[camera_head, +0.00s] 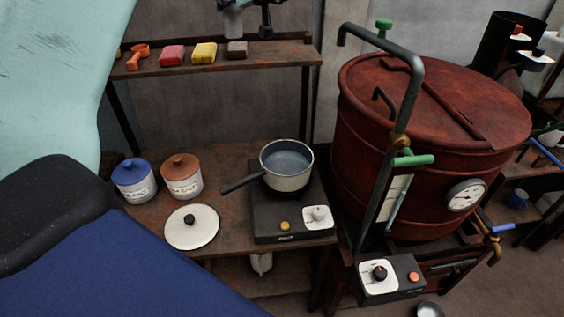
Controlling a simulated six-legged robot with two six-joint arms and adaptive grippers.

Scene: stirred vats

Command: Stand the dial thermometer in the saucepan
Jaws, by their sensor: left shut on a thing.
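The saucepan (287,172), pale outside and blue-grey inside, stands upright on a small hotplate (290,222). Its dark handle (242,184) points left. I see nothing inside the pan except a smooth bluish surface. I cannot make out a loose dial thermometer. A round white dial (466,194) is on the side of the red-brown vat. Large teal and dark blue surfaces, likely my left arm, fill the left side close to the camera. I cannot make out my left gripper's fingers or what they hold. My right gripper is not seen.
A white lid (191,226) lies left of the hotplate, with blue (134,182) and brown (182,178) lidded jars behind it. A bent pipe (408,90) rises beside the vat (430,110). A shelf (285,58) with small coloured blocks is above; dark hardware (265,17) is cut off there.

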